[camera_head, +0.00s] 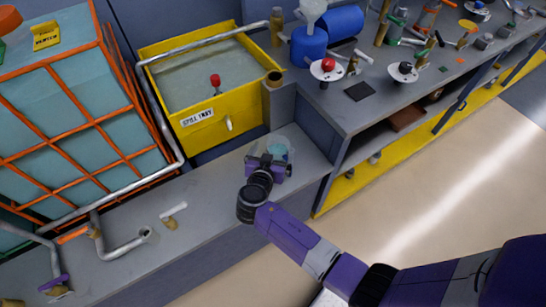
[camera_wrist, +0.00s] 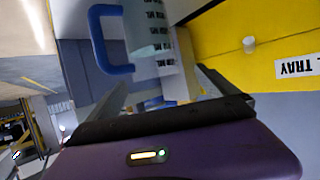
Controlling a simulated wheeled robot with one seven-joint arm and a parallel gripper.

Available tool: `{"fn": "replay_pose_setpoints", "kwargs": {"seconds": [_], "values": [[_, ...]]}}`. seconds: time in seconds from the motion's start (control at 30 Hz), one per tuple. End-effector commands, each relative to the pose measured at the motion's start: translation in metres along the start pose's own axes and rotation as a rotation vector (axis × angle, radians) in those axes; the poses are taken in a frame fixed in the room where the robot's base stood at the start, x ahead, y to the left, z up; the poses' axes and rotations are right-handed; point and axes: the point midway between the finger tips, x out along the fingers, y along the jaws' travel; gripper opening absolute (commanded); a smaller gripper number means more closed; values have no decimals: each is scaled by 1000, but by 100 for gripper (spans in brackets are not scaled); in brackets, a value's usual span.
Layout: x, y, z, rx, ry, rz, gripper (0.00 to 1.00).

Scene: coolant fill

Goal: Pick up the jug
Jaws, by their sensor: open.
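The jug (camera_head: 281,147) is a pale, clear vessel on the low grey ledge in the head view, partly hidden behind my gripper (camera_head: 268,168). In the wrist view the jug (camera_wrist: 148,32) shows a see-through wall with dark scale marks and a blue handle (camera_wrist: 128,68). My gripper (camera_wrist: 162,80) is open, its two fingers spread on either side of the view, with the jug just beyond and between them. I cannot tell whether a finger touches it.
A yellow spill tray (camera_head: 208,125) stands behind the ledge. An orange-framed tank (camera_head: 85,110) and grey pipes (camera_head: 125,250) are at left. The workbench (camera_head: 340,118) at right holds blue containers, valves and fittings. The floor (camera_head: 440,170) at right is clear.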

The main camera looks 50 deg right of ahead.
Motion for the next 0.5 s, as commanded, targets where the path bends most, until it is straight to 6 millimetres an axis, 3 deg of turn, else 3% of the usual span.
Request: {"fn": "replay_pose_setpoints", "kwargs": {"seconds": [0.5], "values": [[56, 7, 4, -1, -2, 1, 97]]}}
